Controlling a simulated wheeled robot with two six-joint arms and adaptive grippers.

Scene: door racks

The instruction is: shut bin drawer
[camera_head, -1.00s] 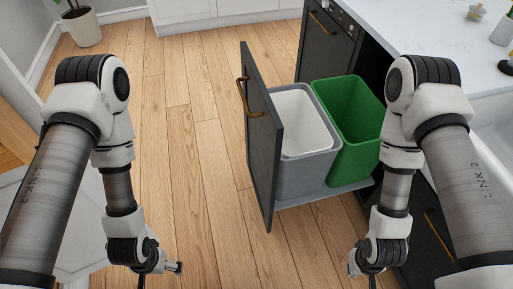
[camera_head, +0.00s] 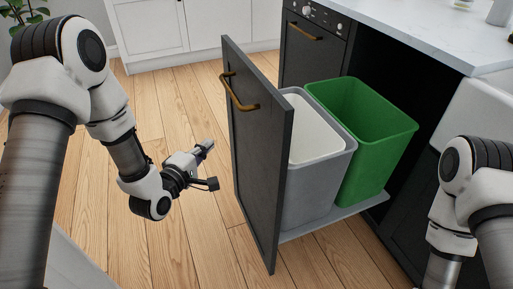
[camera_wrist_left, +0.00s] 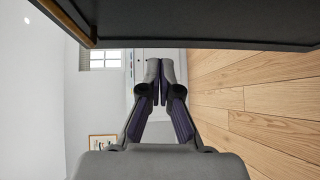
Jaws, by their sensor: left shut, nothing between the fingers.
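The bin drawer is pulled out of the dark cabinet. Its dark front panel (camera_head: 258,165) faces left and carries a brass handle (camera_head: 233,96) near the top. Behind the panel stand a grey bin with a white liner (camera_head: 318,182) and a green bin (camera_head: 372,130) on a grey base. My left gripper (camera_head: 208,147) is shut and empty, left of the panel and apart from it. In the left wrist view the shut fingers (camera_wrist_left: 160,75) show with the dark panel (camera_wrist_left: 200,20) along the top. My right gripper is out of view; only its arm shows at the right.
The open cabinet cavity (camera_head: 417,165) lies right of the bins, under a pale countertop (camera_head: 410,25). Another dark front with a brass handle (camera_head: 304,31) stands behind. Wooden floor (camera_head: 190,230) left of the panel is clear.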

